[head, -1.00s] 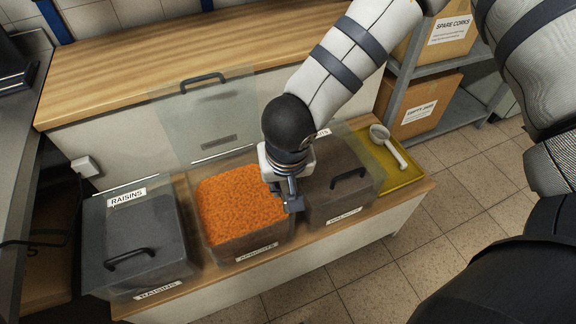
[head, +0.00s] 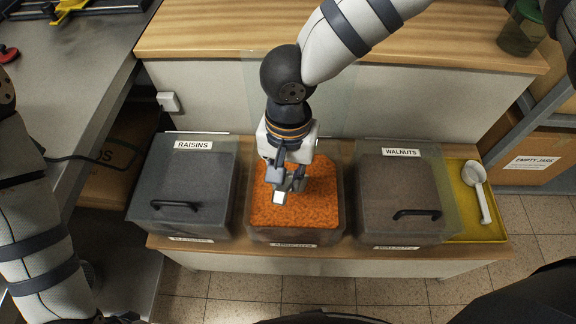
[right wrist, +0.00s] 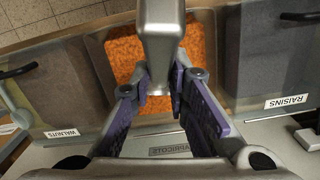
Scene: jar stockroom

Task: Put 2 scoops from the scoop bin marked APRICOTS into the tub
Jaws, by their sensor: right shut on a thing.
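The open scoop bin marked APRICOTS (head: 296,237) stands in the middle of the row, filled with orange pieces (head: 318,210). Its clear lid (head: 335,105) is raised behind it. My right gripper (head: 287,180) is over the orange pieces, pointing down. It is shut on a pale grey thing (head: 280,197), seemingly a scoop; in the right wrist view this grey thing (right wrist: 160,35) passes between the fingers and hides part of the bin. I cannot tell whether it touches the pieces. My left arm shows at the left edge, its gripper out of view. I cannot make out the tub.
Closed bins flank it: RAISINS (head: 185,190) at left, WALNUTS (head: 400,195) at right. A white scoop (head: 480,190) lies in a yellow tray (head: 470,226) at far right. A green-lidded jar (head: 518,38) stands on the wooden counter (head: 430,35). A grey worktop (head: 75,75) lies left.

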